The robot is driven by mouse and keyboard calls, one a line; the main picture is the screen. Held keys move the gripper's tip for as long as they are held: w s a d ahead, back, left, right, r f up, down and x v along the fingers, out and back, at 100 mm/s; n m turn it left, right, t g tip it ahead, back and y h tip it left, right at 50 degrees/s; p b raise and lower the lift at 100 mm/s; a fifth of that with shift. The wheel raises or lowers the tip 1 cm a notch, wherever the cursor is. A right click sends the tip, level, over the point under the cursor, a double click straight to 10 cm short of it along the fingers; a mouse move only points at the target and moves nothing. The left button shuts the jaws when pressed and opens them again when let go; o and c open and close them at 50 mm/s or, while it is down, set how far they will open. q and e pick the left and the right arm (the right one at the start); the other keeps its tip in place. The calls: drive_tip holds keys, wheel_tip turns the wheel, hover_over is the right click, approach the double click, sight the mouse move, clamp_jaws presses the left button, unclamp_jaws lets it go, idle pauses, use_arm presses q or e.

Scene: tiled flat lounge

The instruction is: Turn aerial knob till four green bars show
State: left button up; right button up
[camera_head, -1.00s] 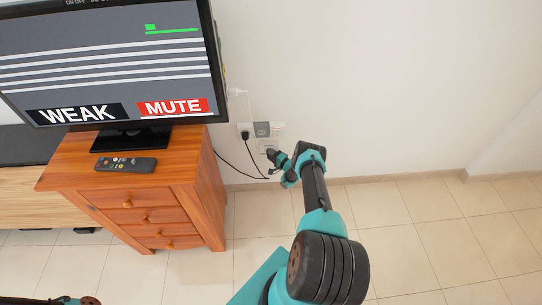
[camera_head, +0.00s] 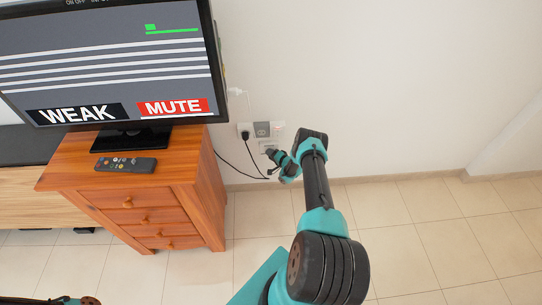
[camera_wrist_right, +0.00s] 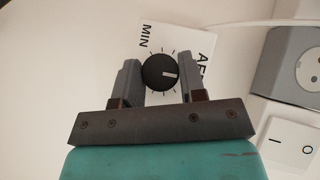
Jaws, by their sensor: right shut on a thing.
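The aerial knob (camera_wrist_right: 160,72) is black and round with a white pointer mark, on a white wall plate (camera_wrist_right: 195,45) printed with tick marks and "MIN". In the right wrist view the mark points right, away from the "MIN" side. My right gripper (camera_wrist_right: 157,76) is shut on the knob, one finger on each side. In the head view my right gripper (camera_head: 271,157) is at the wall, partly covering the plate. The television (camera_head: 110,62) shows one small green block above a green line, several white lines, "WEAK" and a red "MUTE". Only a bit of my left arm shows, at bottom left.
A wooden drawer cabinet (camera_head: 135,205) stands left of my right arm, with a remote (camera_head: 125,164) on top. Wall sockets (camera_head: 262,130) with a plug and black cables are close to the gripper. A white switch (camera_wrist_right: 290,140) is right of it. The tiled floor at right is clear.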

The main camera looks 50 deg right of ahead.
drive_tip(key=shift+w+a+r+n+g+h, duration=0.1)
drive_tip(key=shift+n+g+h, duration=0.7)
drive_tip(key=shift+n+g, duration=0.4)
drive_tip(key=shift+a+r+n+g+h, duration=0.1)
drive_tip(key=shift+n+g+h, duration=0.75)
drive_tip(key=shift+g, duration=0.65)
drive_tip(key=shift+d, duration=0.1)
drive_tip(key=o, duration=0.9)
drive_tip(key=shift+r, duration=0.1)
drive_tip(key=v, duration=1.7)
drive_tip(key=shift+r, duration=0.15)
